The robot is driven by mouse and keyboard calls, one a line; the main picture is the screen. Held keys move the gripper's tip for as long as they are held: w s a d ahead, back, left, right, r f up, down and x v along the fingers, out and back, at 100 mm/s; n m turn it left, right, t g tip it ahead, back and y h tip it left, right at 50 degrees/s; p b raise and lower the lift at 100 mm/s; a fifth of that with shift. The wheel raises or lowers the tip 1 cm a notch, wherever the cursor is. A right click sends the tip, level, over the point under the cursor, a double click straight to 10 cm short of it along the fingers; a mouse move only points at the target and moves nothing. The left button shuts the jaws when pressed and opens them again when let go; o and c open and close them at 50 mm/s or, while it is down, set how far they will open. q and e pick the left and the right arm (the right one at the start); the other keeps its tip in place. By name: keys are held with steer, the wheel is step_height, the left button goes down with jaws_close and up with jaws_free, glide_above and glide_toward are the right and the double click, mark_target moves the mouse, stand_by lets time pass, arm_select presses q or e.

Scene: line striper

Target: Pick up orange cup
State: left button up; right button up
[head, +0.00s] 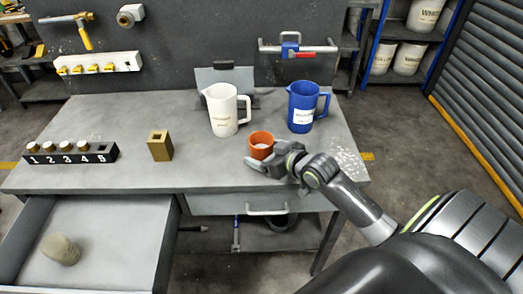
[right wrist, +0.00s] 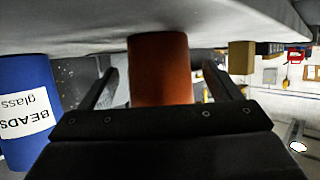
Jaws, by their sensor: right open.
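The orange cup (head: 261,143) stands upright near the front right of the grey workbench, with something pale inside it. My right gripper (head: 268,161) is at the cup, low by the table top, coming from the front right. In the right wrist view, which looks upside down, the orange cup (right wrist: 161,72) lies between the two spread fingers of the right gripper (right wrist: 163,82). Gaps show on both sides of the cup, so the jaws are open around it and not closed on it. My left gripper is not in view.
A white pitcher (head: 222,112) and a blue pitcher (head: 301,108) stand just behind the cup. A brass block (head: 160,146) and a black numbered rack (head: 72,154) stand to the left. An open drawer (head: 105,240) holds a rounded lump (head: 61,250).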

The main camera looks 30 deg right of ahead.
steer(key=shift+x, duration=1.05)
steer(key=c, duration=1.2)
steer(key=shift+r, duration=0.15)
